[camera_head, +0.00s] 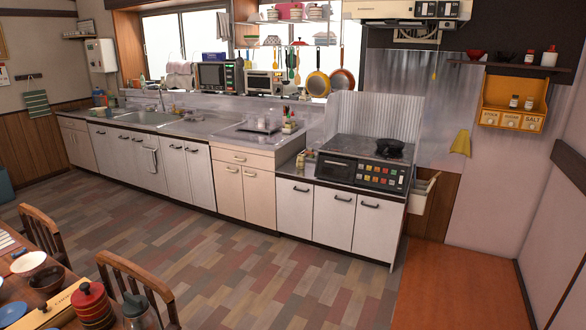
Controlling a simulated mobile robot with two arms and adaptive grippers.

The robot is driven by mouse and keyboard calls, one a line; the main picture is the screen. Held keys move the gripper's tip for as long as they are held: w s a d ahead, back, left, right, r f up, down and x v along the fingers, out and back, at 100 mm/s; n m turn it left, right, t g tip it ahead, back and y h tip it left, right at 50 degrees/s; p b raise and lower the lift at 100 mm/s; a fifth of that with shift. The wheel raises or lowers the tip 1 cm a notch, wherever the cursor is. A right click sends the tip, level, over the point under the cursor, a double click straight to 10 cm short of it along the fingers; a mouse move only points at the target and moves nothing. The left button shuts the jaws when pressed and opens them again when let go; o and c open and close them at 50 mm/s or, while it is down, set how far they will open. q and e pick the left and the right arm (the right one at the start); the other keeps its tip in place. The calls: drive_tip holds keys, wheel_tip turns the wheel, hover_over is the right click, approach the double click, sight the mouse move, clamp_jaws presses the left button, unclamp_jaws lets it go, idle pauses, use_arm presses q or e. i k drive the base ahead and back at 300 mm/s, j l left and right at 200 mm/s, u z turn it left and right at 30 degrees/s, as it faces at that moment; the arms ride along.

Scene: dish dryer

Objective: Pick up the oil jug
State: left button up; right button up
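A jug-like vessel (138,312) with a dark lid and a glassy grey body stands at the front edge of the dining table, cut off by the bottom of the picture. I cannot tell whether it is the oil jug. Small containers (305,160) stand on the counter left of the stove; they are too small to tell apart. Neither of my grippers shows in the head view.
A red lidded pot (92,303), bowls and a wooden box (55,307) crowd the table. Two wooden chairs (140,285) stand beside it. A black pan (390,147) sits on the stove. The floor (270,275) between table and cabinets is clear.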

sight(300, 159)
drive_tip(key=i+l+z, duration=0.25)
drive_tip(key=i+z, duration=0.15)
drive_tip(key=i, duration=0.4)
drive_tip(key=i+z, duration=0.35)
drive_tip(key=i, duration=0.4)
drive_tip(key=i+j+u, duration=0.2)
drive_tip(key=i+u, duration=0.25)
drive_tip(key=i, duration=0.15)
drive_tip(key=i+u, duration=0.45)
drive_tip(key=i, duration=0.2)
drive_tip(key=i+l+u, duration=0.25)
drive_tip(key=i+u, duration=0.2)
drive_tip(key=i, duration=0.15)
